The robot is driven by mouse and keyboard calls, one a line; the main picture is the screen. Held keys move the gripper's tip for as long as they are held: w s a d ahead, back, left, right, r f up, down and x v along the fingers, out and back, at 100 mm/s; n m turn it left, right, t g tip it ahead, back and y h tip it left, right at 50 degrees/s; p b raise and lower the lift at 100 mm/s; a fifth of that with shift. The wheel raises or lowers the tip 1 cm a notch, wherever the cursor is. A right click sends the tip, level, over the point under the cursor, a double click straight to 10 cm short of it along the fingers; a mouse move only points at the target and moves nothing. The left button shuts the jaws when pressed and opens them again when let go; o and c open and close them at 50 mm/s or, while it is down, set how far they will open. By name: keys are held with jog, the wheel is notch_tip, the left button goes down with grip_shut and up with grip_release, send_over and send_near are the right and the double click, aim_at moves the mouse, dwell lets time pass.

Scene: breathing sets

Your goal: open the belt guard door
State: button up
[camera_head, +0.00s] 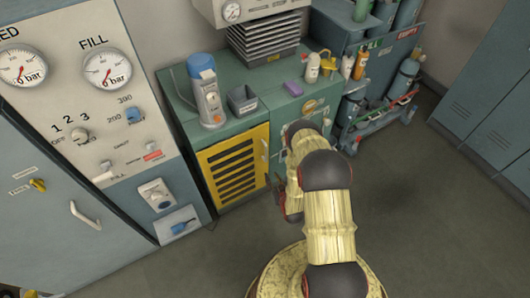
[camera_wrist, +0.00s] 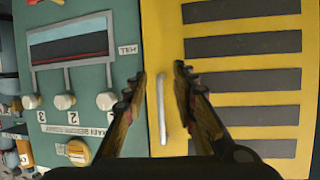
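The belt guard door (camera_head: 235,168) is yellow with dark horizontal slats, on the front of the green bench cabinet, and looks shut. It also fills the right of the wrist view (camera_wrist: 240,65), turned sideways. Its pale bar handle (camera_wrist: 162,108) lies between my two fingers in the picture; the handle also shows near the door's right edge in the head view (camera_head: 265,148). My gripper (camera_wrist: 160,76) is open, with a finger on each side of the handle. I cannot tell whether either finger touches it. In the head view my arm mostly hides the gripper.
Beside the door is a green panel (camera_wrist: 85,85) with knobs and a gauge window. The bench top (camera_head: 262,78) holds a blue-capped device (camera_head: 207,92), a grey bin (camera_head: 242,100) and bottles. A grey fill cabinet (camera_head: 55,165) stands left. Floor (camera_head: 430,190) is clear at right.

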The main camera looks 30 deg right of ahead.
aim_at(266, 149)
jog(key=w+r+t, duration=0.3)
jog(key=r+t, duration=0.1)
jog(key=r, duration=0.6)
jog(key=shift+h, duration=0.3)
jog(key=w, duration=0.2)
jog(key=w+d+b, duration=0.1)
jog(key=w, duration=0.2)
jog(key=w+d+b, duration=0.1)
jog(key=w, duration=0.1)
jog(key=shift+w, duration=0.2)
jog(key=shift+c, duration=0.8)
grip_shut()
